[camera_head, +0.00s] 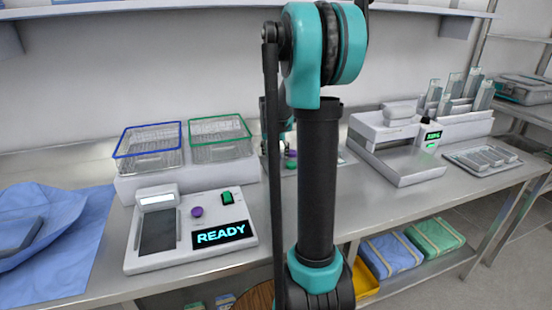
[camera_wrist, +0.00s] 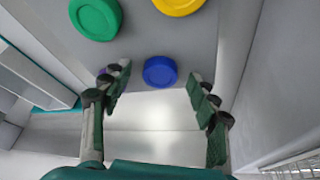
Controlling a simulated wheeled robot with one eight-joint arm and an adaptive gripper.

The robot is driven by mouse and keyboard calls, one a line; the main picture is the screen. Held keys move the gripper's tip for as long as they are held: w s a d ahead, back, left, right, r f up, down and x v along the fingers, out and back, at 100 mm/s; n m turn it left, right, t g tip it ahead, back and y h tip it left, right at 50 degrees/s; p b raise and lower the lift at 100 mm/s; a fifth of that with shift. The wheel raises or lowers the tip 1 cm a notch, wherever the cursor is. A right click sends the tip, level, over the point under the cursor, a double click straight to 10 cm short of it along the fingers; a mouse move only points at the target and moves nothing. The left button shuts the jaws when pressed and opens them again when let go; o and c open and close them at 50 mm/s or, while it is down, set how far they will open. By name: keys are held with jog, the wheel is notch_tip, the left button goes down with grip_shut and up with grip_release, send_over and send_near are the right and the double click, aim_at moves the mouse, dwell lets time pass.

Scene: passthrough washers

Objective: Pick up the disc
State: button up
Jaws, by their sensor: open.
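The steel bench (camera_head: 90,255) carries a device reading READY (camera_head: 190,228), a blue-rimmed basket (camera_head: 148,147), a green-rimmed basket (camera_head: 220,138) and a white machine (camera_head: 400,140) at the right. A blue cloth (camera_head: 60,240) lies at the left. Wrapped packs (camera_head: 392,256) sit on the shelf below.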

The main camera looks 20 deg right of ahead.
jog(key=shift+c, duration=0.3)
jog(key=c, duration=0.9)
jog(key=shift+c, duration=0.2)
jog(key=shift+r, duration=0.1)
